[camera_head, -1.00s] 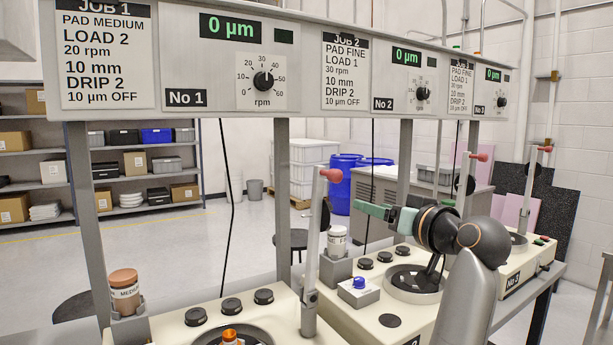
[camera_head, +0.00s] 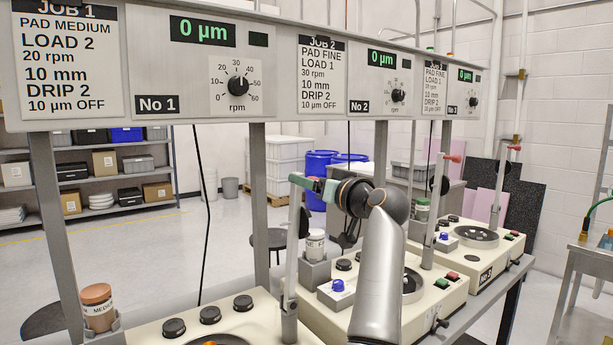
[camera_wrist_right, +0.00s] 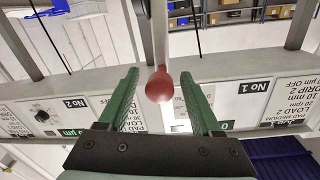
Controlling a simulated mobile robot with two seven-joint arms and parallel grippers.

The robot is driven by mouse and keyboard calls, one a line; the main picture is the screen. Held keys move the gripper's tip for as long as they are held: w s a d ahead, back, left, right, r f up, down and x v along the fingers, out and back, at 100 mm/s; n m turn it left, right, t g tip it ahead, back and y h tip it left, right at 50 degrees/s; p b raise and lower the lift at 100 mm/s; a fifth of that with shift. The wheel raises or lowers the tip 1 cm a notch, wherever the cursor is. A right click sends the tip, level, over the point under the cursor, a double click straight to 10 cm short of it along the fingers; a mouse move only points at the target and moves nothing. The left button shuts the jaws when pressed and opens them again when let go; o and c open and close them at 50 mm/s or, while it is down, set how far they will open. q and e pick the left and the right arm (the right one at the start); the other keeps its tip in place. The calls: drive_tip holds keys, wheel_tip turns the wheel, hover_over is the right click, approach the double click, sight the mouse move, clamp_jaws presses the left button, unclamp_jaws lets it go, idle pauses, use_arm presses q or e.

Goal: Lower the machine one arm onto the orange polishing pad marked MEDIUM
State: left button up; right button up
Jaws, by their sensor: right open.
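The machine one arm (camera_head: 291,250) is a grey bar standing upright at the right side of machine one (camera_head: 255,312). Its red ball knob (camera_wrist_right: 160,87) shows in the right wrist view. My right gripper (camera_head: 304,183) is at the top of this arm in the head view, hiding the knob there. In the wrist view its green fingers (camera_wrist_right: 160,92) are open, one on each side of the knob, with gaps visible. The orange pad is almost wholly cut off; only an orange bit (camera_head: 210,343) shows at the bottom edge. My left gripper is not in view.
A jar labelled MEDIUM (camera_head: 98,307) stands at machine one's left. The control panel (camera_head: 270,75) with job cards and 0 µm displays spans above. Machine two (camera_head: 440,298), with a white jar (camera_head: 315,245), and machine three (camera_head: 500,250) stand to the right.

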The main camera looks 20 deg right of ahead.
drive_tip(key=shift+x, duration=0.8)
drive_tip(key=shift+c, duration=0.4)
clamp_jaws()
drive_tip(key=shift+d, duration=0.1)
idle(0.5)
